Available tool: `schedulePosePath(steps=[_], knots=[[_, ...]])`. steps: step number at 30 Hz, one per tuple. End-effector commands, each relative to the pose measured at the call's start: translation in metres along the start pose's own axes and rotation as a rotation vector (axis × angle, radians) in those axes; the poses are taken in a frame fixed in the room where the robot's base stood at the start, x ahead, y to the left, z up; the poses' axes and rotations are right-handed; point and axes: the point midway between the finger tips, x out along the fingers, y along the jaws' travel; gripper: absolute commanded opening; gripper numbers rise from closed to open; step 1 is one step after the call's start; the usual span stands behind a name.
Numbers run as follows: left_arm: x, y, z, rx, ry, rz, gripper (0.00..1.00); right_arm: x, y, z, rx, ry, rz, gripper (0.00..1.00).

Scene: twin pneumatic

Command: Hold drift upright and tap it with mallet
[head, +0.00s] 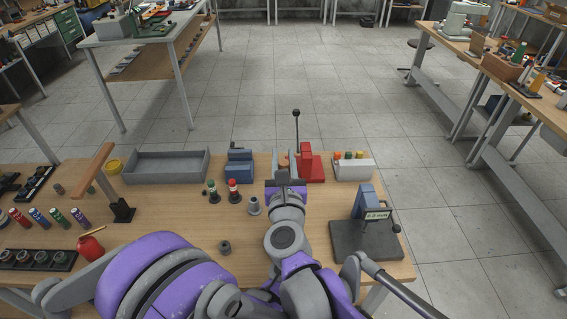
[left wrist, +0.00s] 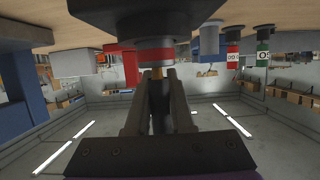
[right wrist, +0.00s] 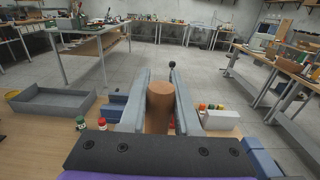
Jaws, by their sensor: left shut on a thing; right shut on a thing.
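My right gripper (head: 285,180) is over the middle of the bench. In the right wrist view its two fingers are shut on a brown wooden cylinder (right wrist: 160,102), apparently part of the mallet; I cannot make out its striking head. My left gripper (left wrist: 152,105) shows in its own wrist view, which is upside down. It is shut on a slim dark rod (left wrist: 158,108), apparently the drift. The rod meets a banded orange, red and grey round part below a black block. In the head view the left gripper is hidden behind my arms.
A red lever press (head: 312,165), blue block (head: 239,165) and grey box (head: 353,169) stand behind the right gripper. A grey tray (head: 166,167) is at back left. Small bottles (head: 233,191) and a grey sleeve (head: 254,206) stand nearby. A blue machine (head: 364,203) is at right.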

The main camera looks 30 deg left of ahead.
Motion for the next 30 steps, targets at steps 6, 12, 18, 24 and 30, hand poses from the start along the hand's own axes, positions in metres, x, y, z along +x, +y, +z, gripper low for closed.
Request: schedulePosePath(steps=[6, 12, 18, 24, 30], knots=[[0.0, 0.0, 0.001, -0.002, -0.002, -0.001, 0.0, 0.0, 0.0, 0.009, -0.001, -0.001, 0.0, 0.0], [0.0, 0.0, 0.001, -0.002, -0.002, -0.001, 0.0, 0.0, 0.0, 0.009, -0.002, -0.001, 0.0, 0.0], [0.0, 0.0, 0.001, -0.002, -0.002, -0.001, 0.0, 0.0, 0.0, 0.021, -0.001, -0.001, 0.0, 0.0], [0.0, 0.0, 0.001, -0.002, -0.002, -0.001, 0.0, 0.0, 0.001, 0.036, -0.002, -0.001, 0.0, 0.0], [0.0, 0.0, 0.001, -0.002, -0.002, -0.001, 0.0, 0.0, 0.001, 0.047, -0.002, -0.001, 0.0, 0.0]])
